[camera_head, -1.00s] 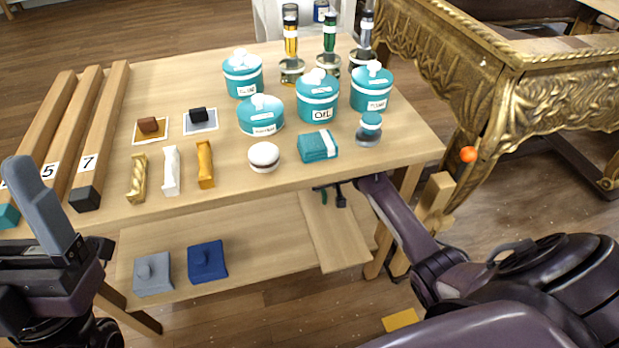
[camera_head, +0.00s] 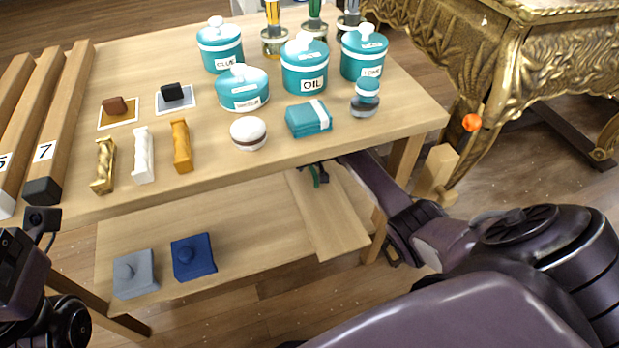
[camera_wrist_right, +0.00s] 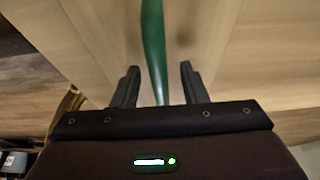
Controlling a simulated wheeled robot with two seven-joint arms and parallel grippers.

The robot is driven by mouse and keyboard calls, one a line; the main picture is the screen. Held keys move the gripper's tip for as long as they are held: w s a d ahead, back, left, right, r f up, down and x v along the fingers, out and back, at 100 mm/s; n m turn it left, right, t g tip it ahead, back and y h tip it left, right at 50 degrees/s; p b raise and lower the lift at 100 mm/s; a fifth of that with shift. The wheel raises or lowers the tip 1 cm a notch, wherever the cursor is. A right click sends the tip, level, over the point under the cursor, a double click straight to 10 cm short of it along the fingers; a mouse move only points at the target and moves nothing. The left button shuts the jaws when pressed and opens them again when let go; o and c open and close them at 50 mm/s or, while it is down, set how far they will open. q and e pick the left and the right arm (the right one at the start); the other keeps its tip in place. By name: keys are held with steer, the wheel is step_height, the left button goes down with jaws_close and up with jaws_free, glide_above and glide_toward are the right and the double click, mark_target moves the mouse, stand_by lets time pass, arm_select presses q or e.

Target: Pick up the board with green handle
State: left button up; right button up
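The light wooden board (camera_head: 327,222) lies on the lower shelf, at its right end. Its green handle (camera_head: 316,175) shows just under the tabletop's front edge, partly hidden. In the right wrist view the green handle (camera_wrist_right: 153,45) runs between the two dark fingers of my right gripper (camera_wrist_right: 158,75). The fingers are open, with a gap on each side of the handle. In the head view my right gripper is largely hidden under the tabletop edge. My left arm (camera_head: 25,275) is cut off at the left edge, and its fingers do not show.
The tabletop (camera_head: 215,185) above the shelf holds teal canisters (camera_head: 304,65), a macaron-like box (camera_head: 248,132) and several small bars. Grey (camera_head: 135,273) and blue (camera_head: 194,257) blocks sit on the shelf's left. A gilt console (camera_head: 470,60) stands at the right.

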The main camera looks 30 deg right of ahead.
jaws_close()
steer(key=shift+r+p, duration=0.25)
steer(key=shift+p, duration=0.05)
stand_by(0.4)
